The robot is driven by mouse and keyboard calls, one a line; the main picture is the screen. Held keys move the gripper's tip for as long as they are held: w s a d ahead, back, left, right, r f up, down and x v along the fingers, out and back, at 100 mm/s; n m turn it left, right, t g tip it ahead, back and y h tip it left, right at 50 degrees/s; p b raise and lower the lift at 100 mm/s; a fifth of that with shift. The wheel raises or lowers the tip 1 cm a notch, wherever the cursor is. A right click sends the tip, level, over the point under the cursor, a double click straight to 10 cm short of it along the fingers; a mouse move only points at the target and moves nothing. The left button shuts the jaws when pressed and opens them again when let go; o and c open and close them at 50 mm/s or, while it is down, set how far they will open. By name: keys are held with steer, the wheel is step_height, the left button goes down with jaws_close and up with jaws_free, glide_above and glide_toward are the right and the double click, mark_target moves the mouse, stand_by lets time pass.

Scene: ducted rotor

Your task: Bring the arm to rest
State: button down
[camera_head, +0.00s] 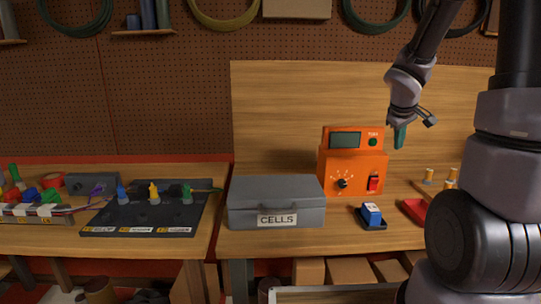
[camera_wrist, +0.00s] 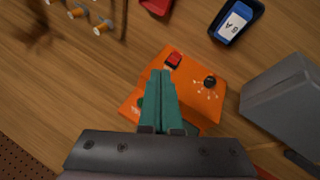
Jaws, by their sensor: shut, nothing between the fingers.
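My gripper (camera_head: 400,136) is at the right in the head view, pointing down, just right of and above the orange instrument's top. Its teal fingers are together and empty. In the wrist view the shut fingers (camera_wrist: 160,98) overlap the orange instrument (camera_wrist: 190,85) beneath, hiding part of it. My arm rises from the gripper and bends back to the right side of the head view. The orange instrument (camera_head: 352,172) has a display, a dial and a red switch.
A closed grey CELLS box (camera_head: 277,200) stands left of the instrument. A blue cell (camera_head: 371,214) sits in a dark holder, with a red tray (camera_head: 414,209) beside it. Several small orange-topped posts (camera_head: 428,175) stand at right. A dark board (camera_head: 142,214) with coloured pegs lies on the left bench.

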steer(key=s+a+r+m+y, duration=0.2)
steer(key=s+a+r+m, duration=0.2)
steer(key=s+a+r, duration=0.3)
steer(key=s+a+r+m+t+y, duration=0.1)
steer(key=s+a+r+m+y, duration=0.2)
steer(key=s+a+r, duration=0.4)
steer(key=s+r+m, duration=0.1)
steer(key=s, duration=0.6)
steer(key=shift+a+r+t+y, duration=0.2)
steer(key=shift+a+t+y, duration=0.1)
